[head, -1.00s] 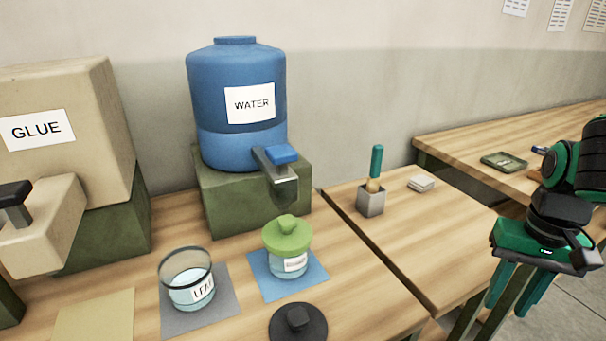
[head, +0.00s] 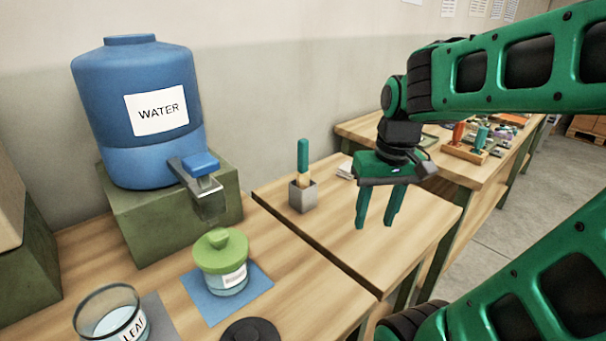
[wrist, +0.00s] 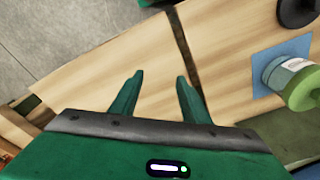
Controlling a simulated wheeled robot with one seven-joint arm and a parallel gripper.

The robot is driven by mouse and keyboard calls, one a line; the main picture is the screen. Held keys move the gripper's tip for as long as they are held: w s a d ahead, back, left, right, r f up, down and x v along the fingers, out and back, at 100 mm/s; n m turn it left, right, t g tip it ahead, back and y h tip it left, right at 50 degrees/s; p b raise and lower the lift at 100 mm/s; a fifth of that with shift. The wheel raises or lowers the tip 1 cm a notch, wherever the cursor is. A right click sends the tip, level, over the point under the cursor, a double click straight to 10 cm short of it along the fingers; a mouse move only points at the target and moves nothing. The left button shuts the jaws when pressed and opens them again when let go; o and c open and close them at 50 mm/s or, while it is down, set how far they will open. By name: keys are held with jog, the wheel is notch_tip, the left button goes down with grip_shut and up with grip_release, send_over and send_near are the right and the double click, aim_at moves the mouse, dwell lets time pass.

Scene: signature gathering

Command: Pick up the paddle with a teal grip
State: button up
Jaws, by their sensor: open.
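The paddle with a teal grip (head: 303,155) stands upright in a small grey square holder (head: 302,195) on the right-hand table, near its left edge. Its teal grip points up and a pale wooden part shows below it; its lower end is hidden in the holder. My gripper (head: 375,224) is open and empty, fingers pointing down over the same table, to the right of the paddle and apart from it. In the wrist view my gripper (wrist: 160,78) shows bare tabletop between its fingers; the paddle is not visible there.
A blue water dispenser (head: 135,110) stands on a green block (head: 170,218) at left. A green-lidded jar (head: 221,262) on a blue mat, an open jar (head: 112,318) and a black lid (head: 250,331) are in front. A wooden rack (head: 465,150) with tools stands at far right.

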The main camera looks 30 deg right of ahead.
aim_at(307, 150)
jog(key=w+r+n+t, duration=0.1)
jog(key=w+r+n, duration=0.1)
jog(key=w, duration=0.5)
jog(key=w+a+r+n+t, duration=0.1)
jog(key=w+r+n, duration=0.1)
jog(key=w, duration=0.6)
jog(key=w+a+r+n+t+y, duration=0.1)
jog(key=w+r+n, duration=0.1)
jog(key=w+r, duration=0.2)
jog(key=shift+w+a+n, duration=0.15)
jog(key=shift+w+n, duration=0.15)
jog(key=shift+w, duration=1.5)
jog(key=x, duration=0.3)
jog(key=shift+w+f, duration=0.1)
jog(key=shift+f, duration=0.1)
jog(key=shift+x, duration=3.05)
jog(key=shift+w+r, duration=0.1)
jog(key=shift+w, duration=0.05)
grip_shut()
